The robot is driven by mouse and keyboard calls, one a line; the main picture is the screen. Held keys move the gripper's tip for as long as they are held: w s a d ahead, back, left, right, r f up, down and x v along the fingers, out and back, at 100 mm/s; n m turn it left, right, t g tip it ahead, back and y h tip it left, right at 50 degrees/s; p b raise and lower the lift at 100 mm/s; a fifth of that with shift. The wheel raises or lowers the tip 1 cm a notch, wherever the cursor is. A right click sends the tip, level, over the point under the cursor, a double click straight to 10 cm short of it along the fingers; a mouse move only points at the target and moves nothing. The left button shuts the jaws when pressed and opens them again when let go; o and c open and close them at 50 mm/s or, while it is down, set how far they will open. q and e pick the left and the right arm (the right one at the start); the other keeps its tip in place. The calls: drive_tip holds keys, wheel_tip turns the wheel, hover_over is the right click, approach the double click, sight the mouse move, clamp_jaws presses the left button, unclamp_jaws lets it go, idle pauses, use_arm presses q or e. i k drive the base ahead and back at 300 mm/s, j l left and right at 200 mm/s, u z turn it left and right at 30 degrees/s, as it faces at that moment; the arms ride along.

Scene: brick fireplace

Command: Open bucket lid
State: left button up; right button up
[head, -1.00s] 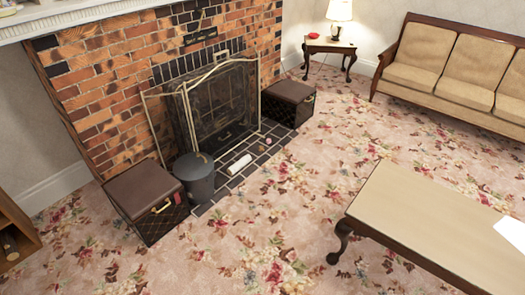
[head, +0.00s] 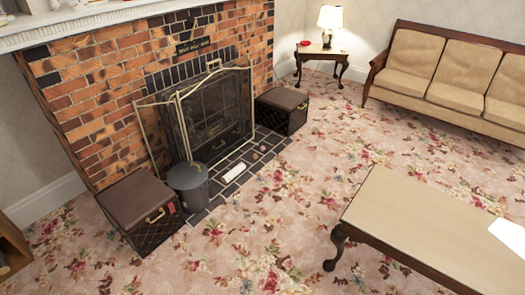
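A dark grey bucket (head: 189,186) stands upright on the tiled hearth in front of the brick fireplace, left of the picture's middle. Its top looks covered by a grey lid (head: 187,173), with a small upright piece at its right edge. Neither of my grippers is in the head view, and nothing touches the bucket.
Brown boxes stand left (head: 137,199) and right (head: 283,108) of the hearth, the left one close beside the bucket. A fire screen (head: 213,115) stands behind. A white cylinder (head: 236,171) lies on the hearth. A coffee table (head: 430,225) fills the lower right; carpet between is clear.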

sight(186, 176)
drive_tip(key=i, duration=1)
